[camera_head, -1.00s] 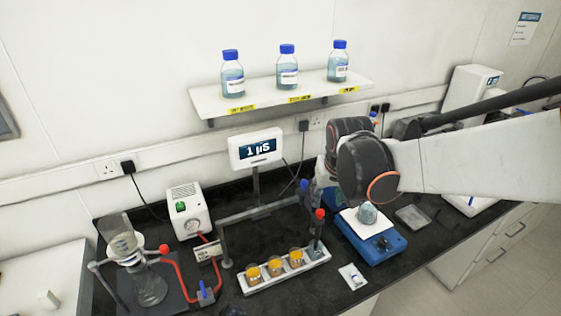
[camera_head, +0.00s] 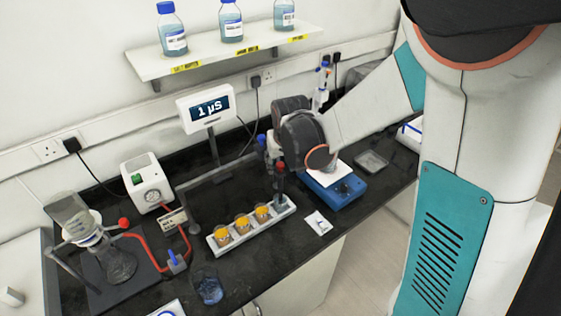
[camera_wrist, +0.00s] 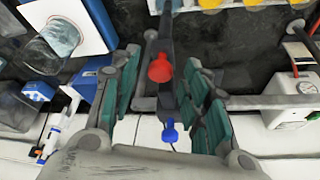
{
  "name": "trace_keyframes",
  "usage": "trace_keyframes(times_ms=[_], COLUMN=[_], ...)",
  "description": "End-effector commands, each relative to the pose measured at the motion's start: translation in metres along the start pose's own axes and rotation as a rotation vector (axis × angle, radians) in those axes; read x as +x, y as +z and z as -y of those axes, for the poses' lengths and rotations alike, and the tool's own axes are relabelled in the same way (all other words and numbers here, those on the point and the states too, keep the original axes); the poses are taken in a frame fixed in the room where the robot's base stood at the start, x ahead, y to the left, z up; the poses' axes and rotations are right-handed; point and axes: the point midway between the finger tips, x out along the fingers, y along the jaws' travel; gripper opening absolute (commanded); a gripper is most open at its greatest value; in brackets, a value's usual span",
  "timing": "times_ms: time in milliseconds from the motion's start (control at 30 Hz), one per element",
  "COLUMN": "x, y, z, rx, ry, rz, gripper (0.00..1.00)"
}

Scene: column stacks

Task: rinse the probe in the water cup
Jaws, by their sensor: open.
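The probe is probably the upright dark stick with a red top (camera_head: 280,170) at the right end of the white tray (camera_head: 223,248). Its foot stands in a small grey-blue cup (camera_head: 282,201), which may be the water cup; its contents are too small to tell. In the wrist view my gripper (camera_wrist: 165,72) is open, with teal pads on both sides of the red top (camera_wrist: 160,69). Contact with it cannot be told. A blue knob (camera_wrist: 170,133) on the stand also lies between the fingers. In the head view my wrist covers most of the fingers.
The tray also holds three amber cups (camera_head: 242,226). A stand with a meter (camera_head: 209,107) rises behind. A blue device (camera_head: 340,190) is at the right, partly behind my wrist. A glass with blue liquid (camera_head: 208,290) stands in front. Red-tubed glassware (camera_head: 116,262) is at left.

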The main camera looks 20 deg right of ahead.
Motion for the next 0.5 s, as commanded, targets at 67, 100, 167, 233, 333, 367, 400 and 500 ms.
trace_keyframes(times_ms=[67,100,167,233,333,367,400,500], x=[-0.0001,-0.0002,-0.0002,-0.0002,-0.0002,-0.0003,-0.0004,-0.0047], y=[0.0,0.0,0.0,0.0,0.0,0.0,-0.0001,-0.0018], z=[0.0,0.0,0.0,0.0,0.0,0.0,0.0,0.0], rx=[0.0,0.0,0.0,0.0,0.0,0.0,0.0,0.0], ry=[0.0,0.0,0.0,0.0,0.0,0.0,0.0,0.0], rz=[0.0,0.0,0.0,0.0,0.0,0.0,0.0,0.0], gripper=[0.42,0.38,0.24,0.08,0.0,0.0,0.0,0.0])
